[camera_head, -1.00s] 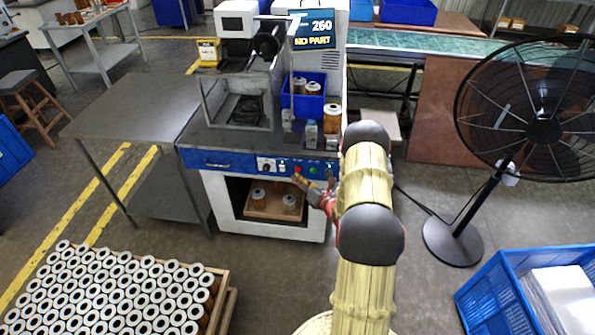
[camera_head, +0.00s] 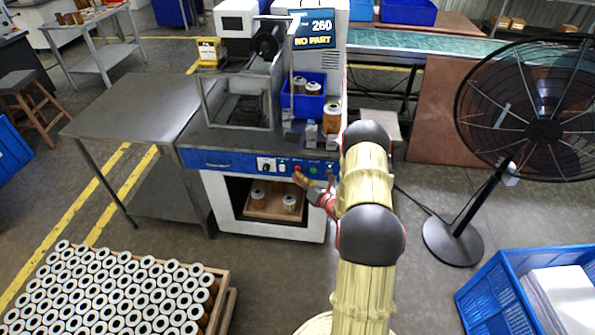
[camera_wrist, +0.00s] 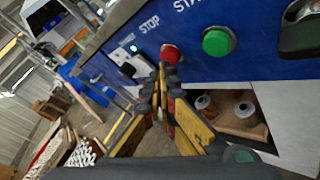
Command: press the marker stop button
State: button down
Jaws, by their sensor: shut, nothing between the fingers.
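The red stop button (camera_wrist: 171,54) sits on the blue front panel (camera_wrist: 240,60) of the marking machine, beside the printed word STOP. In the head view the panel (camera_head: 225,160) runs along the machine's front edge. My gripper (camera_wrist: 168,72) is shut and empty, its fingertips right at the lower edge of the red button in the wrist view. Whether they touch it I cannot tell. In the head view my gripper (camera_head: 300,178) is just in front of the panel, and its tips hide part of the button area.
A green button (camera_wrist: 218,41) sits close beside the red one, and a black knob with a lit lamp (camera_wrist: 126,68) is on the other side. The machine's display (camera_head: 313,29) reads "NO PART". Below the panel is an open shelf with a tray of cartridges (camera_head: 272,207).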

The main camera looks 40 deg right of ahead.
jog(key=shift+w+d, duration=0.25)
jog(key=shift+d, duration=0.05)
dwell(0.8)
jog(key=shift+s+a, duration=0.55)
jog(key=shift+a, duration=0.05)
jog(key=s+a+p, duration=0.1)
jog(key=s+a, duration=0.2)
jog(key=shift+s+a, duration=0.1)
jog(key=shift+a, duration=0.3)
dwell(1.0)
